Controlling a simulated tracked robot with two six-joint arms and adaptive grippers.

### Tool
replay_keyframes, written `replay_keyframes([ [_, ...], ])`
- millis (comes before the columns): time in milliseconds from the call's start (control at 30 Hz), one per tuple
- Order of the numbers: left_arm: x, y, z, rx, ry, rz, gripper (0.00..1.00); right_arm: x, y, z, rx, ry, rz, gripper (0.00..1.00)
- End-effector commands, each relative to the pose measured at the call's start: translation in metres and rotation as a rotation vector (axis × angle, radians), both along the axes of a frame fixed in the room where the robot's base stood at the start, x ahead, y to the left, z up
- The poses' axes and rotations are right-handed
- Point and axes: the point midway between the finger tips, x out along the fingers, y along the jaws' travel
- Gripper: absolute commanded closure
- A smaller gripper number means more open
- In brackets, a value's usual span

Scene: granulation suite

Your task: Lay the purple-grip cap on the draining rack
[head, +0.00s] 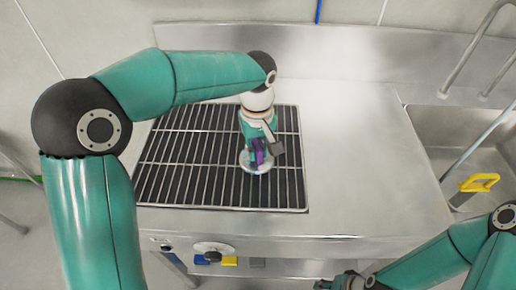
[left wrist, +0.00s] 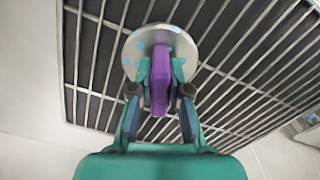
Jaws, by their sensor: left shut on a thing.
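The purple-grip cap is a round pale metal disc with light blue spots and a purple grip (left wrist: 161,84); it also shows in the head view (head: 247,166). My left gripper (head: 258,150) is shut on the purple grip, with a finger on each side of it in the left wrist view (left wrist: 160,75). The disc is over the right part of the draining rack (head: 180,170), a dark tray with metal bars. I cannot tell whether the disc touches the bars. My right gripper (head: 338,283) is at the bottom edge, partly cut off, its fingers unclear.
Bare steel counter (head: 365,160) lies right of the rack. A sink (head: 470,150) at the far right holds a yellow-handled thing (head: 479,183). A knob (head: 212,250) and coloured tabs are on the counter's front. A steel backsplash (head: 350,55) rises behind.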

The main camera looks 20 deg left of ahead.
Motion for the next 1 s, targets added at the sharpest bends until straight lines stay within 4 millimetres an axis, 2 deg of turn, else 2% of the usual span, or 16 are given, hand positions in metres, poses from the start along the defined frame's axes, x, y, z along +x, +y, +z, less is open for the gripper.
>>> replay_keyframes([
  [67, 0.0, 0.0, 0.0, 0.0, 0.0, 0.0, 1.0, 0.0, 0.0, 0.0, 0.0, 0.0, 0.0, 0.58],
  [100, 0.0, 0.0, 0.0, 0.0, 0.001, 0.0, 0.82, 0.0, 0.0, 0.0, 0.0, 0.0, 0.0, 0.58],
  [233, 0.0, 0.0, 0.0, 0.0, 0.001, 0.0, 0.61, 0.0, 0.0, 0.0, 0.0, 0.0, 0.0, 0.58],
  [267, 0.0, 0.0, 0.0, 0.0, 0.001, 0.0, 0.59, 0.0, 0.0, 0.0, 0.0, 0.0, 0.0, 0.58],
  [667, 0.0, 0.0, 0.007, 0.0, 0.0, -0.001, 0.59, 0.0, 0.0, 0.0, 0.0, 0.0, 0.0, 0.58],
  [867, 0.001, -0.001, 0.035, -0.002, -0.003, 0.0, 0.59, 0.0, 0.0, 0.002, 0.0, 0.0, 0.0, 0.58],
  [1000, 0.001, -0.002, 0.065, -0.001, -0.003, -0.002, 0.59, 0.0, 0.0, 0.004, 0.0, 0.0, 0.0, 0.58],
])
